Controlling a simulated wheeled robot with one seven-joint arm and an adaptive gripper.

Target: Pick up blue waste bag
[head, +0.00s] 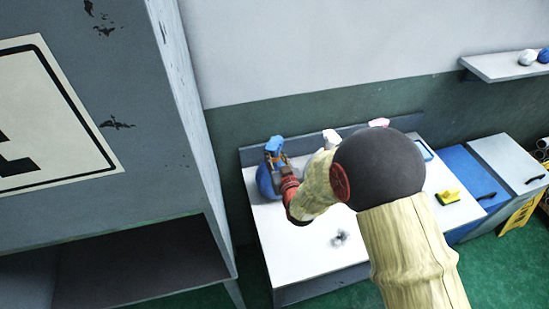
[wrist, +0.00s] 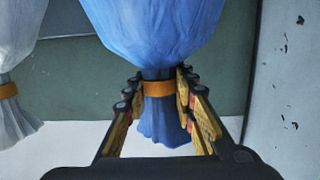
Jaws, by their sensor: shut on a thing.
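The blue waste bag (head: 266,181) is at the left end of the white-topped table (head: 318,262) in the head view, partly hidden by my gripper (head: 279,160). In the wrist view the blue waste bag (wrist: 152,35) fills the upper middle, with an orange tie around its narrow neck and a flared blue end below. The fingers of my gripper (wrist: 160,84) stand on both sides of the neck at the tie and are shut on it. I cannot tell whether the bag touches the tabletop.
A white bag (wrist: 18,50) with an orange tie is beside the blue one. A tall grey cabinet (head: 100,140) stands close on the left. A yellow item (head: 448,196) lies on the table's right part. A wall shelf (head: 505,66) is at upper right. My arm hides the table's middle.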

